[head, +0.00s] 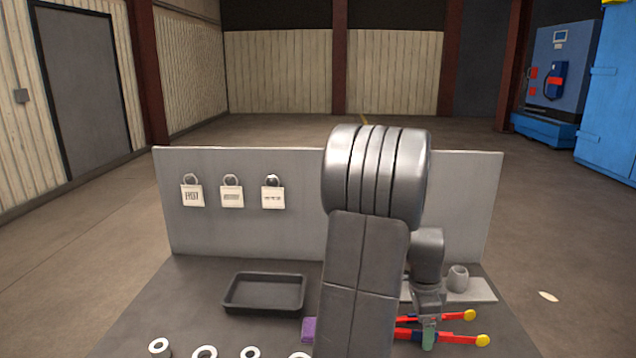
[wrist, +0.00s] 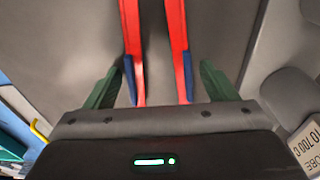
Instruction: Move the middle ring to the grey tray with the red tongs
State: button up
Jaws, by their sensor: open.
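The red tongs (head: 455,318) lie on the right of the bench, with yellow ends pointing right. In the wrist view their two red arms (wrist: 181,50), with blue parts, lie between my green fingers. My gripper (head: 429,338) is over the tongs. It is open, with a finger outside each arm (wrist: 160,70); I cannot tell whether the fingers touch them. The grey tray (head: 262,308) is dark and looks empty, left of my arm. Several pale rings, one of them here (head: 250,353), are cut off by the bottom edge, so I cannot tell which is the middle one.
A grey upright panel (head: 290,230) with hanging tags (head: 231,196) stands behind the bench. A small grey cup (head: 457,278) stands on a light plate (head: 482,293) behind the tongs. A purple block (head: 308,328) is partly hidden by my arm.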

jog(key=c, duration=0.7)
notch_tip(320, 180, up, 12)
jog(key=p, duration=0.9)
